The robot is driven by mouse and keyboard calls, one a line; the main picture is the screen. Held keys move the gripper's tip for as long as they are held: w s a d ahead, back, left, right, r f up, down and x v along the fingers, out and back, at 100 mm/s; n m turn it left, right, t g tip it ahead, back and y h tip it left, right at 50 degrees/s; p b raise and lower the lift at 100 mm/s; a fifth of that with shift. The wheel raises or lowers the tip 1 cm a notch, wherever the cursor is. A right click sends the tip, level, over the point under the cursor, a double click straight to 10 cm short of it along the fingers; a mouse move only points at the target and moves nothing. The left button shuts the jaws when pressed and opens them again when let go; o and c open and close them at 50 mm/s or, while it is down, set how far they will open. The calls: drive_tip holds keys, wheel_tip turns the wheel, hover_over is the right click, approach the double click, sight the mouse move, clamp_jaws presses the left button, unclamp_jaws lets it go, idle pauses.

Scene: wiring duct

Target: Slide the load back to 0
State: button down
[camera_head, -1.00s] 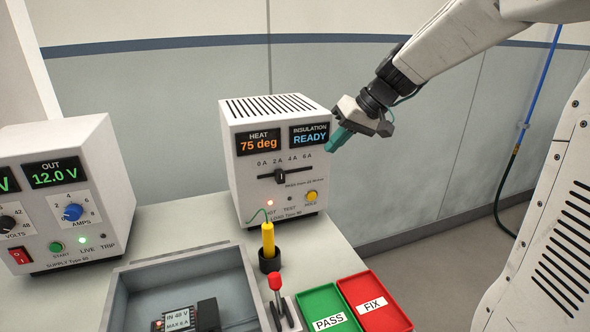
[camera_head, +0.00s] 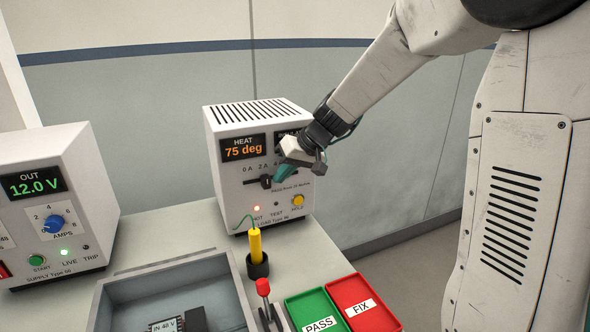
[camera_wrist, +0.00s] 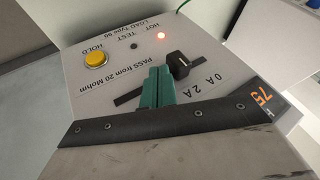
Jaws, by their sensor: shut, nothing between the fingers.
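The load box (camera_head: 232,190) is white, with a horizontal slider slot under a scale starting at 0 A. Its black slider knob (camera_head: 266,181) stands near the 2 A mark; it also shows in the wrist view (camera_wrist: 180,64). My gripper (camera_head: 279,176) is shut and empty, its teal fingers at the slot on the higher-amp side of the knob. In the wrist view the fingers (camera_wrist: 157,88) are right beside the knob; I cannot tell whether they touch it. My gripper hides the higher end of the scale and most of the INSULATION display.
A yellow HOLD button (camera_head: 298,200) and a lit red HOT lamp (camera_head: 257,209) are below the slot. A yellow probe (camera_head: 255,243) stands in a black holder in front.

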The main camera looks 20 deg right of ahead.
sight(266, 182)
drive_tip(key=shift+a, duration=0.25)
drive_tip(key=shift+a, duration=2.25)
